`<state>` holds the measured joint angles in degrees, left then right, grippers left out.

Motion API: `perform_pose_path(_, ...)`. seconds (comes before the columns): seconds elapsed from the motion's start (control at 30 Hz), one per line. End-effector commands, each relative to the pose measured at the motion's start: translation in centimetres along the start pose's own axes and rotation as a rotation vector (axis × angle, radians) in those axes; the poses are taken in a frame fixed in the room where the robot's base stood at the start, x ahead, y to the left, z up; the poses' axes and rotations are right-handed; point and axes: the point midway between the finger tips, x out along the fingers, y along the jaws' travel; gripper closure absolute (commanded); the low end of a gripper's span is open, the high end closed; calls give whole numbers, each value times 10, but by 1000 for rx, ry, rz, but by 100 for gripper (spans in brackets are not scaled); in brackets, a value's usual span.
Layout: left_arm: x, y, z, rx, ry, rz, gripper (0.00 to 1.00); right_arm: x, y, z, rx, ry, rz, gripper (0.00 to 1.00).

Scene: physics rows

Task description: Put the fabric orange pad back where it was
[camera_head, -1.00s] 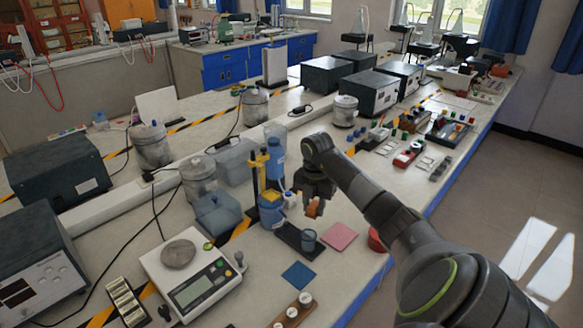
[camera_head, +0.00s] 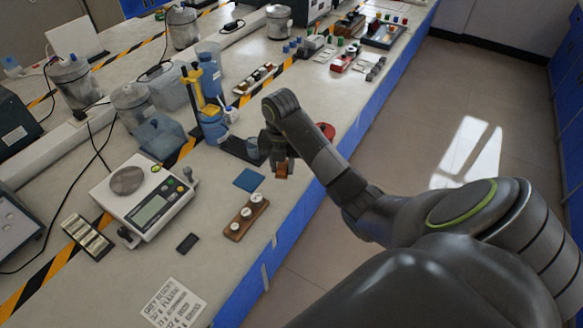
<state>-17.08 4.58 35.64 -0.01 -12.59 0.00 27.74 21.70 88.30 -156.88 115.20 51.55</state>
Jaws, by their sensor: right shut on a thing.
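My right gripper (camera_head: 279,160) points down over the front part of the bench and is shut on the small orange pad (camera_head: 283,172). Only part of the pad shows below the jaws, and it appears to be held above the bench top. A flat blue pad (camera_head: 248,179) lies on the bench just left of the gripper. My left gripper is out of view.
A brown wooden block with white-topped pieces (camera_head: 246,217) lies in front of the blue pad. A scale (camera_head: 143,205) stands left. A red round object (camera_head: 326,131) shows beyond my arm.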

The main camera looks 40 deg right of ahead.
Motion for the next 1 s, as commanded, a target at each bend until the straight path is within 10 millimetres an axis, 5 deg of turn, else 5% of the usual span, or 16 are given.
perform_pose_path(0.27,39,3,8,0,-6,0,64,46,0,0,1,1,0,90)
perform_pose_path(0.63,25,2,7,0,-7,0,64,87,-1,0,2,3,-1,90)
perform_pose_path(1.0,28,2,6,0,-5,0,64,93,-1,0,1,1,0,90)
